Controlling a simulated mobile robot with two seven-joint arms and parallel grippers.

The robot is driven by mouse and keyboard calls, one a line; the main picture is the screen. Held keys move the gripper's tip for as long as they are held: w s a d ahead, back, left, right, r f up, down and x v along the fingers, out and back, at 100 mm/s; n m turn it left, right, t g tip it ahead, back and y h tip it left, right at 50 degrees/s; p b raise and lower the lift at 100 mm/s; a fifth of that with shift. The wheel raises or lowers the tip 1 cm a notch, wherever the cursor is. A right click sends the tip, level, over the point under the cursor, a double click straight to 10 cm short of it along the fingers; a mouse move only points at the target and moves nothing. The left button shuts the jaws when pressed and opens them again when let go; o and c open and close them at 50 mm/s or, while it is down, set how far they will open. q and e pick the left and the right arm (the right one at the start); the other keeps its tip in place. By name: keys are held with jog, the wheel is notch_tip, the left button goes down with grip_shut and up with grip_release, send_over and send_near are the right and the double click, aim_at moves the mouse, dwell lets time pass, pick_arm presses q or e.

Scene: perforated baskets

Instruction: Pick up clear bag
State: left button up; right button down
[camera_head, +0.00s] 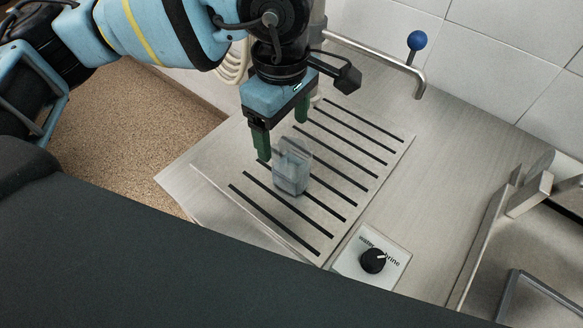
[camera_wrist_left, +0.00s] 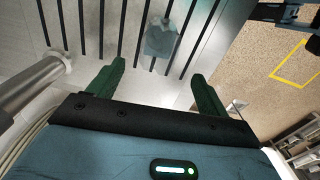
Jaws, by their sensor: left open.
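The clear bag (camera_head: 291,168) stands on the slotted metal drain plate (camera_head: 231,183) in the head view. It is see-through with a bluish-grey lower part. It also shows in the left wrist view (camera_wrist_left: 161,40), beyond the fingertips and between their lines. My left gripper (camera_head: 282,132) has two green fingers and is open and empty. It is just behind and above the bag in the head view, and I cannot tell whether a finger touches it. In the left wrist view the two fingers (camera_wrist_left: 158,72) are wide apart with nothing between them. My right gripper is not in view.
A metal tap (camera_head: 420,84) with a blue ball knob (camera_head: 417,40) stands at the back near the tiled wall. A black dial (camera_head: 373,261) on a white plate is at the front right. A metal frame (camera_head: 487,235) is at the right. The drain plate around the bag is clear.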

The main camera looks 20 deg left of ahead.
aim_at(291, 149)
pick_arm(q)
jog(key=shift+f, duration=0.25)
jog(key=f, duration=0.2)
jog(key=d+f, duration=0.1)
jog(key=f, duration=0.1)
jog(key=shift+d+p, duration=0.1)
jog(key=shift+p, duration=0.2)
jog(key=shift+f, duration=0.6)
jog(key=shift+c, duration=0.2)
jog(key=c, duration=1.4)
jog(key=shift+r, duration=0.1)
